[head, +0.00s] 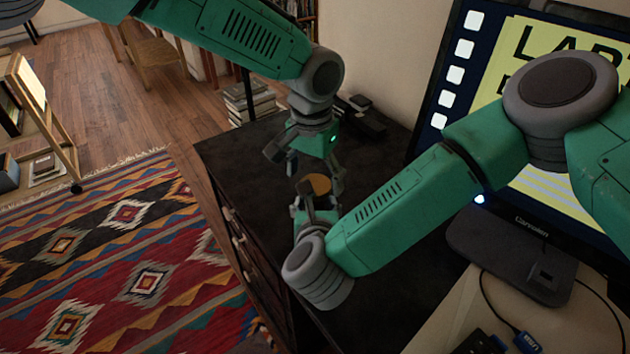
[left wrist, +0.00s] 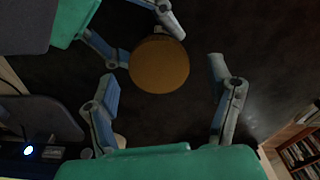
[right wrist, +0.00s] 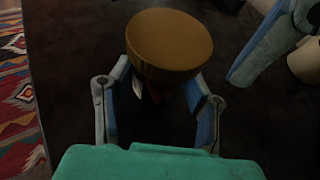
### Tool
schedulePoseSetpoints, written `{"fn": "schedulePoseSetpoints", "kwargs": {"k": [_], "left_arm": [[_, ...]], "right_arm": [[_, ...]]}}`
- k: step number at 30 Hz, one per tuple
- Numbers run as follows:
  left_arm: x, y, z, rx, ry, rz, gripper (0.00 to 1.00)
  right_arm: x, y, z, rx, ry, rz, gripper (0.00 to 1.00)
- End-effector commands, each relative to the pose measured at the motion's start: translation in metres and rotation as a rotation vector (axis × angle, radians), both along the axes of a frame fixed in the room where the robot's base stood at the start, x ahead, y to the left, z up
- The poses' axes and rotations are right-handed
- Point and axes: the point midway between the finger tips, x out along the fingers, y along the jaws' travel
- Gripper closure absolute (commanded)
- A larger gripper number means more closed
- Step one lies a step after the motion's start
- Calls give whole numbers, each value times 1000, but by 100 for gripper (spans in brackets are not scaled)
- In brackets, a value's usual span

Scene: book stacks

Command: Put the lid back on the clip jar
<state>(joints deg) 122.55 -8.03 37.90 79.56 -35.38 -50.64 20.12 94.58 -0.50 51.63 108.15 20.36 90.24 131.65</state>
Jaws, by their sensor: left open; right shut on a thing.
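The round tan-brown lid (head: 316,184) shows between my two grippers in the head view. In the right wrist view the lid (right wrist: 168,42) appears seated on top of the clip jar (right wrist: 152,90), whose white and red contents show dimly beneath it. Most of the jar is hidden by the lid and fingers. My right gripper (right wrist: 163,75) is shut on the jar, one finger on each side below the lid. My left gripper (left wrist: 165,80) is open and empty above the lid; the lid (left wrist: 159,64) lies between its fingers in that view, apparently not gripped.
The dark desk top (head: 250,150) is mostly clear on the left. A monitor (head: 450,110) on its stand (head: 510,255) is at the right. Dark small objects (head: 360,115) lie at the back. A beige cylinder (right wrist: 305,60) is at the right wrist view's right edge.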

Motion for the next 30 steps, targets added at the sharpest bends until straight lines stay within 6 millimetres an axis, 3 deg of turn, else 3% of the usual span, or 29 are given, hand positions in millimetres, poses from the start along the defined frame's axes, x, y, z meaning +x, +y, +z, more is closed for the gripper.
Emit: {"fn": "schedulePoseSetpoints", "kwargs": {"k": [6,12,18,27,28,29,30], "left_arm": [[0,1,49,-2,-5,0,25],[0,2,84,-1,-2,0,25],[-1,3,100,-1,1,0,25],[-1,3,102,-2,1,0,25],[-1,3,102,-2,1,0,25],[-1,3,102,-2,1,0,25],[-1,3,102,-2,1,0,25]], "right_arm": [[0,0,0,0,0,0,100],[0,0,0,0,0,0,100],[0,0,0,0,0,0,100],[0,0,0,0,0,0,100],[0,0,0,0,0,0,45],[0,0,0,0,0,0,35],[0,0,0,0,0,0,31]]}}
